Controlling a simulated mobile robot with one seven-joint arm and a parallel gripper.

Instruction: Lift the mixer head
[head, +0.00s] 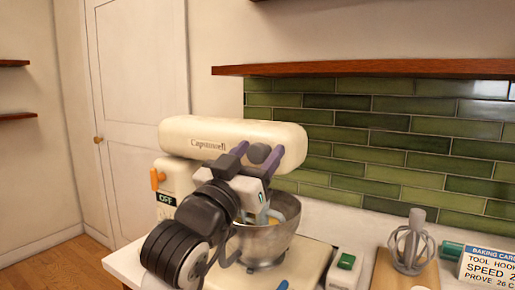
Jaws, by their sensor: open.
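The cream stand mixer stands on a white counter, its long rounded mixer head (225,130) looking about level above the steel bowl (285,238). An orange lever (156,179) sits on the left side of its column, above a dial marked OFF (167,199). My gripper (258,153), with purple fingers, is open at the near side of the head, above the bowl. The fingers overlap the head's lower edge in the picture; I cannot tell whether they touch it. My arm hides part of the column, bowl and base.
Right of the mixer are a small green-topped box (346,262), a whisk tool (410,243) on a wooden board, and a baking card (487,266). A wooden shelf (365,68) juts from the wall above and behind the head. A door (140,80) stands at the back left.

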